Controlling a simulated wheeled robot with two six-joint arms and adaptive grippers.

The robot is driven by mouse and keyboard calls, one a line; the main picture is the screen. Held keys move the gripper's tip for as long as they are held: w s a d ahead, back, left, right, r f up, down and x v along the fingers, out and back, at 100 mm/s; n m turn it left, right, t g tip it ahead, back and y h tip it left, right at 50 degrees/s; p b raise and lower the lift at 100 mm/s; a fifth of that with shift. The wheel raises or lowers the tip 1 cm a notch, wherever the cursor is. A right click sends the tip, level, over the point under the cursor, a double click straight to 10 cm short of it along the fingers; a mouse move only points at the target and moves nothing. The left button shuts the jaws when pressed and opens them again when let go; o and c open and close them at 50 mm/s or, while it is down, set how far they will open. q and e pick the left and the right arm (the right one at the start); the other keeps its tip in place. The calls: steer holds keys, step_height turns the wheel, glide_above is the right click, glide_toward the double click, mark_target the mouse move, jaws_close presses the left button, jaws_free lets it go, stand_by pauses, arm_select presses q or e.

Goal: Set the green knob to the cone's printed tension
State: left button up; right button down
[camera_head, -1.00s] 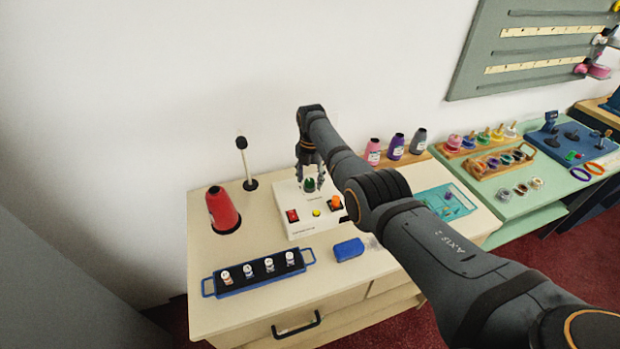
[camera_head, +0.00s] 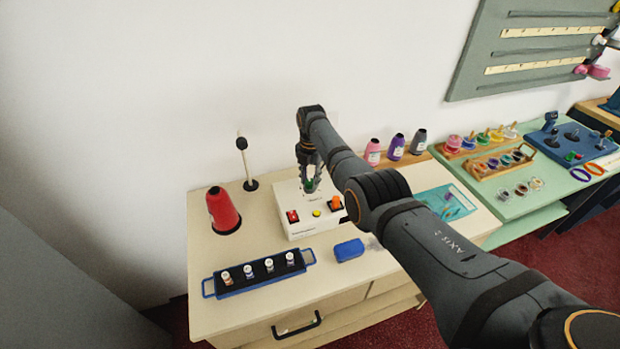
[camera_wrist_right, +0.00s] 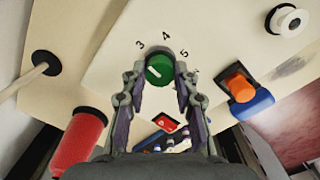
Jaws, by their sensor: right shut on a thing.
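The green knob (camera_head: 309,185) sits on the white control box (camera_head: 308,228). My right gripper (camera_head: 311,188) points down over it and is shut on it, partly hiding it. In the right wrist view the knob (camera_wrist_right: 159,66) lies between the fingertips of my right gripper (camera_wrist_right: 160,76), with a white pointer line on its face. Printed numbers 3, 4, 5 and what looks like 6 curve around it. The red cone (camera_head: 222,208) stands at the left of the counter; its label is too small to read. The red cone (camera_wrist_right: 79,138) also shows in the right wrist view. My left gripper is out of view.
The box also carries a red switch (camera_head: 292,216), a yellow button (camera_head: 317,213) and an orange control (camera_head: 335,202). A blue tray (camera_head: 238,290) of small spools and a blue block (camera_head: 349,250) lie in front. A black-tipped post (camera_head: 245,164) stands behind the cone.

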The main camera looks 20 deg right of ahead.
steer(key=m, duration=0.3)
steer(key=shift+p, duration=0.3)
steer(key=m, duration=0.3)
steer(key=shift+m, duration=0.4)
steer(key=m, duration=0.3)
steer(key=shift+m, duration=0.4)
steer(key=m, duration=0.3)
steer(key=shift+m, duration=0.3)
steer(key=m, duration=0.4)
steer(key=shift+w+r+m+b, duration=0.1)
steer(key=shift+m+b, duration=0.35)
steer(key=shift+m, duration=1.95)
steer(key=c, duration=1)
jaws_free()
